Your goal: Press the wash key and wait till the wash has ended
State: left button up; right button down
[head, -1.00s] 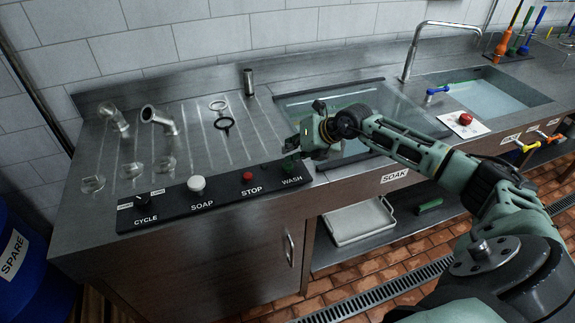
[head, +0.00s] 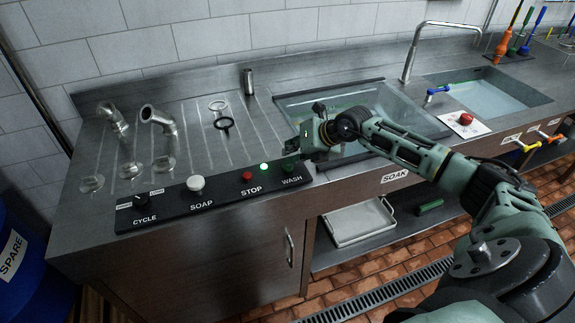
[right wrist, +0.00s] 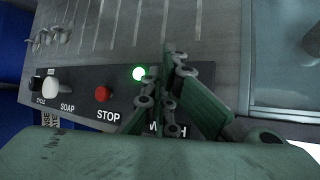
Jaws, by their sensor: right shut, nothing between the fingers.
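The black control panel (head: 222,194) runs along the counter's front edge. The green WASH key (head: 289,168) is at its right end, beside the WASH label. My right gripper (head: 291,147) is shut and empty, close above and behind the WASH key. I cannot tell whether it touches the key. In the right wrist view its fingers (right wrist: 171,62) cover part of the WASH label and hide the key. My left gripper is out of view.
The white SOAP button (head: 196,183) and CYCLE knob (head: 140,200) are on the panel's left. A glass-covered basin (head: 425,125) lies right of the panel. A red button (head: 466,119) on a white plate is farther right.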

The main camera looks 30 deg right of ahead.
jog(key=shift+s+f, duration=0.1)
jog(key=shift+f, duration=0.05)
jog(key=shift+r+p, duration=0.75)
jog(key=shift+r, duration=0.25)
notch_tip(320, 180, up, 5)
jog(key=p, duration=0.3)
dwell(0.8)
